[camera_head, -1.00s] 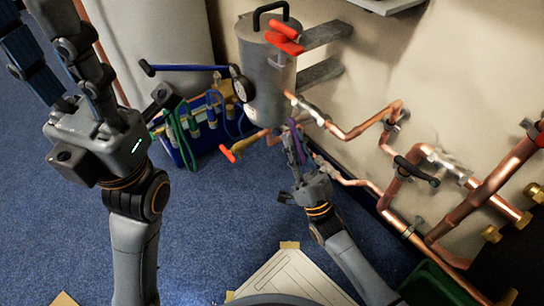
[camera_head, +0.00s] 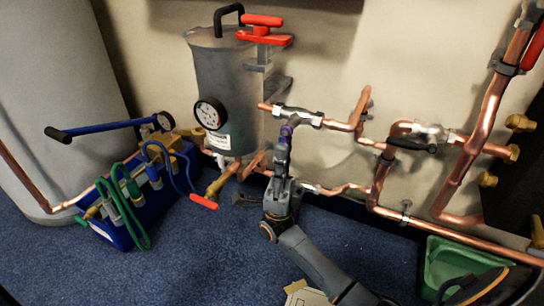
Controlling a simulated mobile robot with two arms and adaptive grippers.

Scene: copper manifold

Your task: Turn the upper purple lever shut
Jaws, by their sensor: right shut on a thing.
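The purple lever (camera_head: 287,131) is at the silver valve (camera_head: 298,116) on the upper copper pipe, right of the grey tank. Only a short purple part shows, just below the valve; the rest is hidden by my right gripper (camera_head: 283,150). That gripper reaches up from below and is shut on the lever. The lever seems to hang roughly downward, across the pipe, but its exact angle is hard to tell. My left gripper is out of view.
The grey tank (camera_head: 226,85) with gauge and red handles stands left of the valve. A lower copper pipe (camera_head: 345,188) runs behind my right wrist. A black-handled valve (camera_head: 412,145) is to the right. A blue crate (camera_head: 121,238) and green tray (camera_head: 440,262) sit low at the sides.

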